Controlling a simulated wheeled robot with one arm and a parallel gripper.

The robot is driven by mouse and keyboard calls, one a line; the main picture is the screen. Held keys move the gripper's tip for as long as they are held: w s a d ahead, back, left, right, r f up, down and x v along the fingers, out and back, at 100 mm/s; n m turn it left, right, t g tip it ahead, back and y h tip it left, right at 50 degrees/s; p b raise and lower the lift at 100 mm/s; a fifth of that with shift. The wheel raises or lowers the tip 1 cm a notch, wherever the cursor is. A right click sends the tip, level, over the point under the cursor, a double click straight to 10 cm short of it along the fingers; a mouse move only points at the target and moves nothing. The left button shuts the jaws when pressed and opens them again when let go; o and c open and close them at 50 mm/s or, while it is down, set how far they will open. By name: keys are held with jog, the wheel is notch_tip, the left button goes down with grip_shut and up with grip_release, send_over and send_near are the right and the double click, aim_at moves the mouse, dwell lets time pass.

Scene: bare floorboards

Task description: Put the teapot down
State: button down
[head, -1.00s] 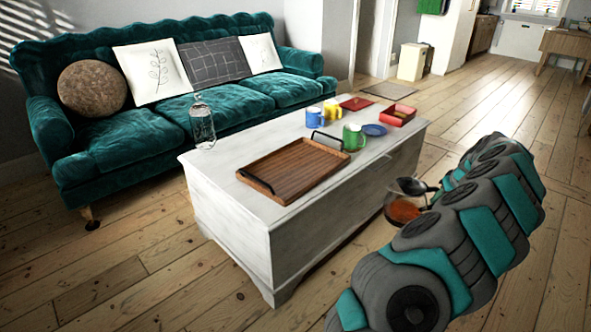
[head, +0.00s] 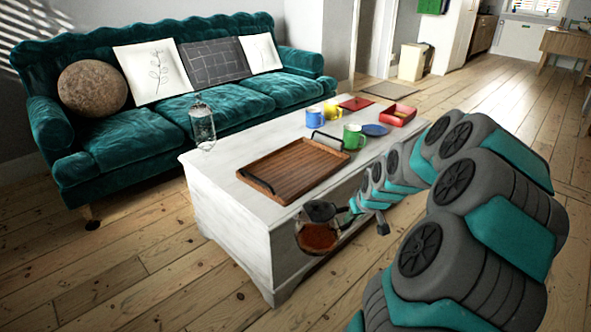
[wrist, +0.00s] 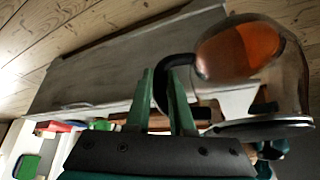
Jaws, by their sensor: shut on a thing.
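The teapot (head: 318,235) is a clear glass pot with amber liquid and a dark lid. In the head view it hangs in front of the long side of the white chest table (head: 215,165), near the wooden tray's front corner in the picture. It looks close to upright. My gripper (head: 354,204) is to its right, shut on its black handle. In the wrist view the green fingers of my gripper (wrist: 163,85) close around the handle, and the teapot (wrist: 262,60) is at the upper right. The teapot's clearance from the chest cannot be told.
On the chest are a wooden tray (head: 295,170), a glass lantern (head: 202,125), blue (head: 314,115), yellow (head: 331,110) and green (head: 353,137) mugs, a blue saucer (head: 375,130) and a red box (head: 398,115). A teal sofa (head: 150,130) stands behind.

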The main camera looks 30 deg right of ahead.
jog(key=w+a+f+n, duration=0.1)
jog(key=w+a, duration=0.3)
jog(key=a, duration=0.9)
jog(key=w+a+f+n+y, duration=0.1)
jog(key=w+a, duration=0.3)
jog(key=a, duration=0.9)
jog(key=shift+a, duration=0.2)
